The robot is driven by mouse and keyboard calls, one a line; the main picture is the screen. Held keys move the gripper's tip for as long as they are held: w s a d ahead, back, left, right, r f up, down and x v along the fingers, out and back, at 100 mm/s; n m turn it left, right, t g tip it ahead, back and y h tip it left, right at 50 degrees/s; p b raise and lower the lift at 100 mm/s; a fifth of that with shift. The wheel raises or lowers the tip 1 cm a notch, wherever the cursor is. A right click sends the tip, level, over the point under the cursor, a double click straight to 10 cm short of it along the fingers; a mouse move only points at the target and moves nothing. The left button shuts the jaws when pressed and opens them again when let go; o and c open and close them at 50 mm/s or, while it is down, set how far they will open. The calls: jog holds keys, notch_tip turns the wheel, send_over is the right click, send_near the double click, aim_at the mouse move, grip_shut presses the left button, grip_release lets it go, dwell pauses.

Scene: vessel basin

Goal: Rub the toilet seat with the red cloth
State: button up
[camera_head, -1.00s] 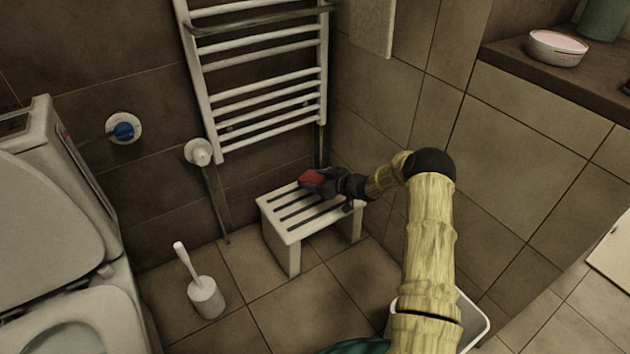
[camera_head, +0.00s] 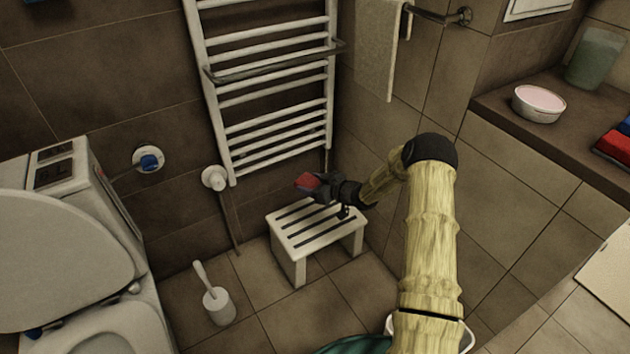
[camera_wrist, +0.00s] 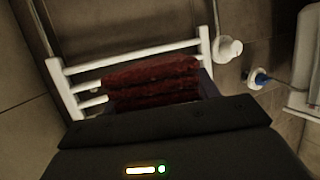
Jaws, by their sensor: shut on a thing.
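The red cloth (camera_head: 307,182) is folded and held in my gripper (camera_head: 322,190), above the slatted white stool. In the wrist view the folded red cloth (camera_wrist: 152,80) shows just beyond the dark body of my gripper (camera_wrist: 155,108), whose fingers are mostly hidden. The toilet is at the left of the head view, with its lid (camera_head: 60,265) raised. The seat (camera_head: 110,330) is only partly in view at the lower left. My gripper is well to the right of the toilet.
A white stool (camera_head: 287,262) stands below my gripper. A toilet brush in its holder (camera_head: 219,307) stands between stool and toilet. A towel radiator (camera_head: 232,135) is on the back wall. A counter at right holds a bowl (camera_head: 538,103) and folded cloths (camera_head: 614,150).

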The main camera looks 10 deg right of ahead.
jog(key=s+d+r+m+t+h+p, duration=0.1)
jog(key=s+r+p, duration=0.5)
jog(key=r+p, duration=1.1)
jog(key=s+d+r+m+t+h+p, duration=0.1)
jog(key=s+r+m+h+p, duration=0.3)
jog(key=r+p, duration=1.4)
jog(key=s+d+r+m+t+h+p, duration=0.1)
jog(key=s+r+p, duration=0.6)
jog(key=r+p, duration=1)
jog(key=d+m+h+p, duration=0.1)
jog(key=m+h, duration=0.1)
jog(key=h, duration=0.1)
jog(key=shift+s+d+r+t+p, duration=0.15)
jog(key=shift+s+r+t+p, duration=0.15)
jog(key=shift+s+p, duration=0.1)
